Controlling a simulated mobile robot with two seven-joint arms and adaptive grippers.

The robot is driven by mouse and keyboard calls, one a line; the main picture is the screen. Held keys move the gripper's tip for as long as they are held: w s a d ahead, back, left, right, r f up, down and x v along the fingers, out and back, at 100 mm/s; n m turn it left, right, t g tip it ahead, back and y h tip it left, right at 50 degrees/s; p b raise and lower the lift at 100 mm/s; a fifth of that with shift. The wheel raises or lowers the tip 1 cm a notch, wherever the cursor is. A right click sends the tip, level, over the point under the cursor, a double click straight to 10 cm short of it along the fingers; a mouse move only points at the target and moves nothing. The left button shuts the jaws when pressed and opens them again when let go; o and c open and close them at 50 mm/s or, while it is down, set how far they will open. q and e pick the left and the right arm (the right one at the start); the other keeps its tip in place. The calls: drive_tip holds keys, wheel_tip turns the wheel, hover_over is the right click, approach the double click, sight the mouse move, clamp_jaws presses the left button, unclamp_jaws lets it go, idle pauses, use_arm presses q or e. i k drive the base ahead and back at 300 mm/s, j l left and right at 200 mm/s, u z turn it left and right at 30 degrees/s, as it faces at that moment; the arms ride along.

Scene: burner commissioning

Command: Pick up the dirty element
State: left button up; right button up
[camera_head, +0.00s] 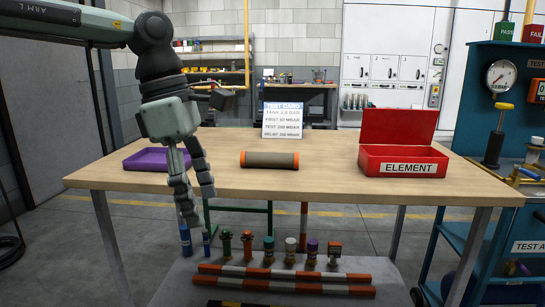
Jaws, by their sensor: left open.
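A brownish cylinder with orange end caps, the dirty element (270,160), lies on its side in the middle of the wooden table (320,188). My left gripper (198,207) points down to the left of the cylinder, its fingers apart and empty. It appears in front of the table's left part and does not touch the cylinder. My right gripper is not in view.
A purple tray (132,163) lies on the table's left, partly behind my left gripper. A red open-lidded box (375,165) labelled ELEMENT stands at the right. A sign (282,119) stands behind the cylinder. Bare tabletop surrounds the cylinder. A blue test stand (484,150) is far right.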

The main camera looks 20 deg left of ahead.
sight(248, 158)
drive_tip(key=i, duration=1.35)
